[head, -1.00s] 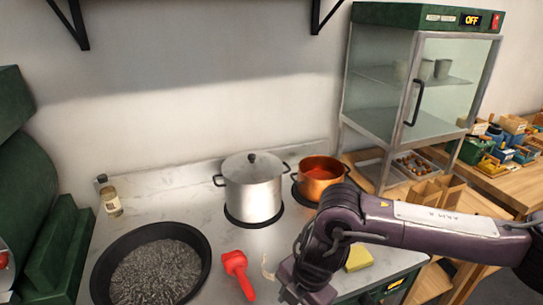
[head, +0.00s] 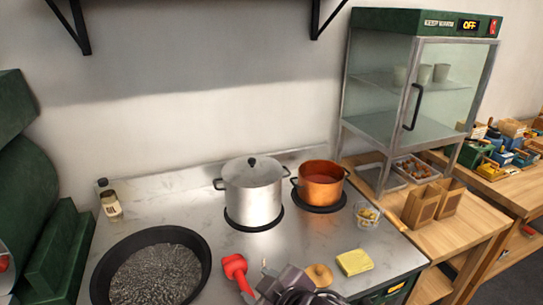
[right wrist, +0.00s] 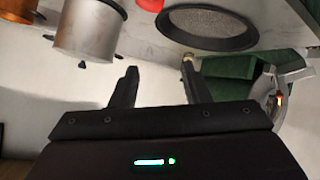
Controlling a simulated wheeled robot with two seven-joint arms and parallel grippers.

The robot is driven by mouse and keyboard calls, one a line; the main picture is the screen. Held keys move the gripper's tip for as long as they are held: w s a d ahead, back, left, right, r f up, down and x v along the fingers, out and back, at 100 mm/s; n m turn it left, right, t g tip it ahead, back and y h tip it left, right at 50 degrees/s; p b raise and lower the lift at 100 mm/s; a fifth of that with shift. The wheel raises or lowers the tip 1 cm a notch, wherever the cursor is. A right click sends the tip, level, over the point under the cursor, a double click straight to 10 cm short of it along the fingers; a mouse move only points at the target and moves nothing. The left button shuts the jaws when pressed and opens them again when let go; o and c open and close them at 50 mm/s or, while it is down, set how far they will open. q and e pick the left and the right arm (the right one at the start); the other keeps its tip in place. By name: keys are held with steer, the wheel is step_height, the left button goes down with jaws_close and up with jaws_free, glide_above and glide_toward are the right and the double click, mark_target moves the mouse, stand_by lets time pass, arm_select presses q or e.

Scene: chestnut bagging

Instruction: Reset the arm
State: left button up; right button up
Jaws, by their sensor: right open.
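My right gripper (head: 268,283) shows at the bottom edge of the head view, low over the front of the counter, beside the red-handled tool (head: 235,268). Only part of it and some dark cabling are in frame. In the right wrist view my right gripper (right wrist: 160,76) has its two dark fingers apart with nothing between them. The counter items appear upside down beyond the fingers there. My left gripper is in neither view.
A dark pan (head: 199,251) of grey grains, a steel pot (head: 252,190), a copper pot (head: 321,183), a glass cup (head: 367,215) and a yellow sponge (head: 355,262) stand on the counter. Paper bags (head: 421,206) and a glass cabinet (head: 385,124) are at the right.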

steer(key=s+d+f+m+g+h, duration=0.3)
steer(key=s+d+f+m, duration=0.3)
steer(key=d, duration=0.5)
steer(key=s+d+f+m+g+h, duration=0.3)
steer(key=s+d+f, duration=0.4)
steer(key=d, duration=0.4)
step_height(320, 180, down, 30)
steer(key=s+g, duration=0.1)
steer(key=s, duration=0.1)
steer(key=s+d+f+g, duration=0.1)
steer(key=s+d+f, duration=0.2)
steer(key=s+f, duration=1.5)
steer(key=shift+s+h, duration=0.3)
steer(key=shift+s, duration=0.15)
